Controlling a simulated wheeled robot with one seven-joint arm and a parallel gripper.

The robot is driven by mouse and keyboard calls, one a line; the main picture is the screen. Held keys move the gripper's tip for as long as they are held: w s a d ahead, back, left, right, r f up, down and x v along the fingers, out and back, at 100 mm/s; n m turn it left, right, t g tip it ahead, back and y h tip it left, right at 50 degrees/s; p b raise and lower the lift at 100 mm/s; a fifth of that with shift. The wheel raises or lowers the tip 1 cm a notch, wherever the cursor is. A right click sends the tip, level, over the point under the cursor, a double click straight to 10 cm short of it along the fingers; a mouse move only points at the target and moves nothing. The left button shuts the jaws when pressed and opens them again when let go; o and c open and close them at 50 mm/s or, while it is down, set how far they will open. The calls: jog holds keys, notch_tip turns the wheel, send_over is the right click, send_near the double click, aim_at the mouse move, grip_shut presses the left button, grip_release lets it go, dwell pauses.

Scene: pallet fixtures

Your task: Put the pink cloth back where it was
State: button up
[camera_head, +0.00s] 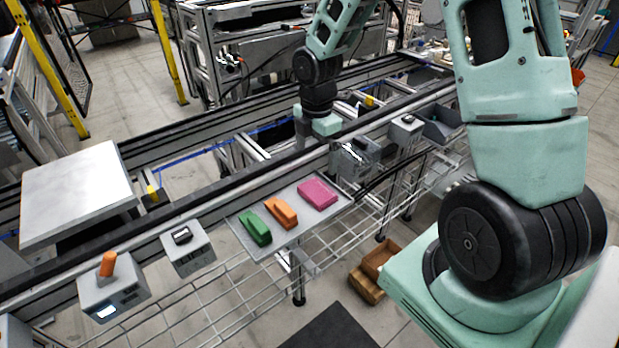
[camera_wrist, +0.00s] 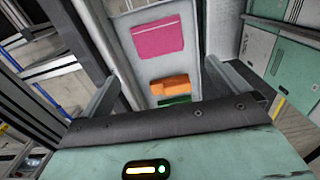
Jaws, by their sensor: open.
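The pink cloth (camera_head: 318,194) lies folded flat on a grey tray (camera_head: 262,247), at the tray's right end in the head view. In the wrist view the pink cloth (camera_wrist: 158,39) is beyond the fingers. An orange folded item (camera_head: 281,213) and a green one (camera_head: 255,229) lie beside it in a row; they also show in the wrist view, orange (camera_wrist: 170,86) and green (camera_wrist: 174,100). My gripper (camera_wrist: 163,84) is open and empty, its two fingers apart. It is off the cloth, not touching it. In the head view its fingers are hard to make out.
Left of the tray on the rail stand a grey box with a black switch (camera_head: 187,247) and one with an orange knob (camera_head: 110,285). A conveyor rail (camera_head: 200,205) runs behind the tray.

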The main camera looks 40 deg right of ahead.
jog(key=s+a+r+m, duration=0.3)
jog(key=s+a+r, duration=0.15)
jog(key=a, duration=0.45)
jog(key=s+a+r+m, duration=0.2)
jog(key=s+a+r, duration=0.3)
jog(key=a, duration=0.4)
jog(key=s+a+m, duration=0.2)
jog(key=s, duration=0.5)
jog(key=s+a+r+m, duration=0.1)
jog(key=s+a+m, duration=0.2)
jog(key=s, duration=0.4)
jog(key=shift+s+a+r+m+y, duration=0.25)
jog(key=shift+s+a+m+y, duration=0.05)
